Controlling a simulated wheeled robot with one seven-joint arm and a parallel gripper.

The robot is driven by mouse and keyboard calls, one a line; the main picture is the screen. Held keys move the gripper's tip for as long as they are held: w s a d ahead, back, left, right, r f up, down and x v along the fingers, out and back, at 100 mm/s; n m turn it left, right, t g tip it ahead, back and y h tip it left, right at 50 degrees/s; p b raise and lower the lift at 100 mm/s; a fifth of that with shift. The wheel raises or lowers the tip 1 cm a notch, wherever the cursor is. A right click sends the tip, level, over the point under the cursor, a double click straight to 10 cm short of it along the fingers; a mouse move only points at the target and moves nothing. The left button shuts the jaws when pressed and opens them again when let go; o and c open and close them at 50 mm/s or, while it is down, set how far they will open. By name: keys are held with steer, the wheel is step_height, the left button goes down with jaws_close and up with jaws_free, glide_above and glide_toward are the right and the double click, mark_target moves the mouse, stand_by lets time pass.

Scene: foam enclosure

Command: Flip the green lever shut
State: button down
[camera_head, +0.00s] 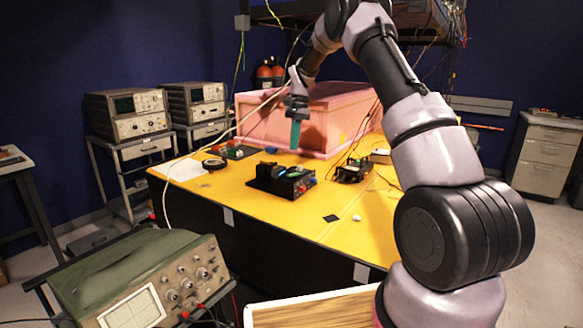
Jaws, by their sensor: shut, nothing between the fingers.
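A black device (282,181) with small green and blue parts on top sits near the middle of the yellow table. A second dark device (353,169) with a small green part stands to its right. The parts are too small to tell which one is the green lever or how it is set. My gripper (295,147) points down with teal fingers, shut and empty. In the picture its tips are just above and behind the black device; I cannot tell whether they touch anything.
A pink foam box (345,110) stands at the back of the yellow table (240,196). A round black object (214,164) and small electronics (238,152) lie at the left. An oscilloscope (150,288) stands in front. The table's front middle is mostly clear.

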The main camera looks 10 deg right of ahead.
mark_target(293, 175)
steer(key=f, duration=0.2)
steer(key=s+a+f, duration=0.1)
steer(key=f, duration=0.5)
steer(key=shift+s+a+f, duration=0.15)
steer(key=shift+f, duration=0.1)
steer(key=shift+s+a+f, duration=0.15)
steer(key=shift+a+f, duration=0.05)
steer(key=shift+d+f, duration=0.1)
steer(key=shift+d, duration=0.05)
